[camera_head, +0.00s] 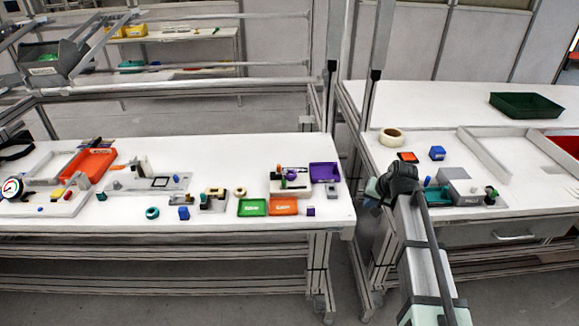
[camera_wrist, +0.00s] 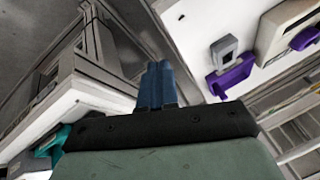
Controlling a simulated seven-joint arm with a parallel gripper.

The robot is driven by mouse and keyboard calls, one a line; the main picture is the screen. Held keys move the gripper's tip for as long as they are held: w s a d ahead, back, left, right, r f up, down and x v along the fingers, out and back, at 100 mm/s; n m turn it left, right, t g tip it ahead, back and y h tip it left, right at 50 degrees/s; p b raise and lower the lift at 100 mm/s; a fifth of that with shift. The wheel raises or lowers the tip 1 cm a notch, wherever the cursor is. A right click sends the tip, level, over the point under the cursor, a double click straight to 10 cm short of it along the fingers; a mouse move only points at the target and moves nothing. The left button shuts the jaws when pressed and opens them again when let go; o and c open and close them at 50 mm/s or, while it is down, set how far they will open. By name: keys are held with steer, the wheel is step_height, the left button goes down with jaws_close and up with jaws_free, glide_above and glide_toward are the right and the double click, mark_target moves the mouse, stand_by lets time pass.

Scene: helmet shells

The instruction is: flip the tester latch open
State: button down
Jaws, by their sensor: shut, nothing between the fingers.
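No part can be made out for certain as the tester latch. A grey block device with a teal part (camera_head: 462,188) stands on the right table, and a fixture with a round gauge (camera_head: 12,188) stands at the far left of the left table. My gripper shows in the wrist view as two blue fingers (camera_wrist: 157,85), shut together and empty. In the head view my arm's end is by the gap between the two tables, left of the grey device and apart from it; its fingertips are hard to make out there.
The left table (camera_head: 225,158) carries fixtures, an orange tray (camera_head: 90,165), a green tray (camera_head: 252,207) and a purple tray (camera_head: 324,172). On the right table are a tape roll (camera_head: 392,136), a blue cube (camera_head: 437,153) and a dark green tray (camera_head: 525,105). Frame posts rise between the tables.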

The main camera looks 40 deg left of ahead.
steer(key=s+a+r+n+y, duration=0.1)
steer(key=s+a+r, duration=0.2)
steer(key=a+r, duration=0.3)
steer(key=s+a+r+y, duration=0.1)
steer(key=s+a+r, duration=0.3)
steer(key=a, duration=0.9)
step_height(320, 180, up, 3)
steer(key=shift+s+f+n+g, duration=0.2)
steer(key=shift+s+n+g, duration=0.1)
steer(key=shift+n, duration=0.1)
steer(key=x, duration=0.9)
steer(key=shift+w+a+f, duration=0.1)
steer(key=shift+a+f, duration=0.1)
steer(key=shift+a, duration=0.15)
steer(key=a, duration=0.1)
steer(key=s+a, duration=0.1)
steer(key=shift+s+a+f, duration=0.15)
steer(key=shift+a, duration=0.2)
steer(key=shift+s+a, duration=0.3)
steer(key=shift+a, duration=0.2)
steer(key=shift+s+a, duration=1)
